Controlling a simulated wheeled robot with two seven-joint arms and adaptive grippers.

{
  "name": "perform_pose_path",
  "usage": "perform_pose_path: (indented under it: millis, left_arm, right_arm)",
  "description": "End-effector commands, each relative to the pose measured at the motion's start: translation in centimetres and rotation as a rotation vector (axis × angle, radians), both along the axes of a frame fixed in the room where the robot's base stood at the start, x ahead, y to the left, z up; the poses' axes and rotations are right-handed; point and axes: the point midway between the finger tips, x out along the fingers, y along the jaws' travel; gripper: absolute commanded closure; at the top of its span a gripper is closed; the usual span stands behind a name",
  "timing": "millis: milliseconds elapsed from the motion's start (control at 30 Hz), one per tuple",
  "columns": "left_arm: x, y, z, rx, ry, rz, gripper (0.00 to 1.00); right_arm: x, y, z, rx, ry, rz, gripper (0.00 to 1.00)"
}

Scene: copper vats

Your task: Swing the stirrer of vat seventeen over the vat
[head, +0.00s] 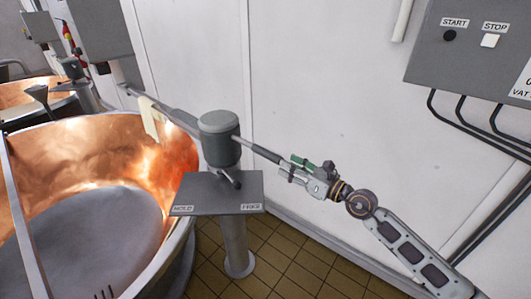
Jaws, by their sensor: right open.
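The stirrer has a grey cylindrical pivot (220,138) on a post beside the copper vat (95,150). Its long arm (175,113) runs back and left from the pivot, with a pale flat piece (152,117) near the vat's far rim. A dark handle bar (262,151) sticks out to the right, towards a green part. My right gripper (290,171) is open at the end of this bar; whether the fingers touch it is unclear. A small lever (232,180) under the pivot points to the front, over a plate marked HOLD and FREE. My left gripper is not in view.
A grey box (470,68) with START and STOP buttons hangs on the white wall at the right, cables below. A second copper vat (25,92) stands at the back left. A pale bar (22,225) crosses the near vat's left side. Tiled floor shows around the post (236,245).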

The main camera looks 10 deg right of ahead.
Motion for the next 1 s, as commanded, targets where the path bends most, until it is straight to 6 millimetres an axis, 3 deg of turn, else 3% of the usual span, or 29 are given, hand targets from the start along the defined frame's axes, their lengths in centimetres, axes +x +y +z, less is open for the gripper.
perform_pose_path:
  millis: [200, 533, 1000]
  left_arm:
    - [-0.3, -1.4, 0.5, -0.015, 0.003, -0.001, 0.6]
    - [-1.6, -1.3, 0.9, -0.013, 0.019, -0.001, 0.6]
    - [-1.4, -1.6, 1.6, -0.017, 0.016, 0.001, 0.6]
  right_arm:
    - [1.3, 0.9, 0.1, 0.003, 0.0, -0.001, 0.59]
    - [3.3, 2.5, 0.1, 0.002, 0.0, 0.0, 0.59]
    - [6.4, 5.0, 0.1, 0.002, 0.0, 0.0, 0.59]
